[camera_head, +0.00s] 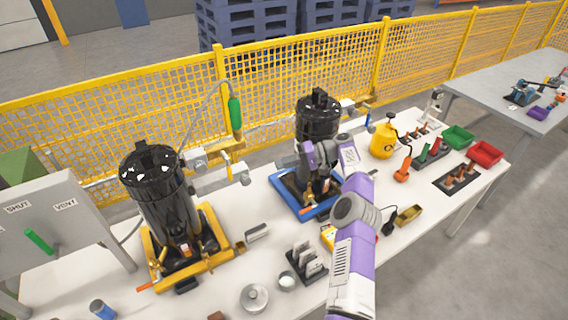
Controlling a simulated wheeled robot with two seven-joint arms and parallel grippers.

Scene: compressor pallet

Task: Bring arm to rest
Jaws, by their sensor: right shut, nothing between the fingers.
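My right arm, white and purple, comes in from the bottom centre and bends back toward the far compressor. Its gripper (322,180) is in front of that black compressor (317,118), over the blue pallet (318,212). The gripper is shut and empty; its fingertips are small and dark against the compressor, so I cannot tell whether they touch anything. The wrist hides the compressor's lower part. A second black compressor (160,190) stands upright on a yellow pallet (216,262) at the left. My left gripper is not in view.
The white table (215,294) holds a yellow canister (383,141), a black card rack (306,263), a round metal lid (254,298), a green bin (458,137) and a red bin (485,153). A grey panel (55,235) stands left. A yellow fence (90,125) runs behind.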

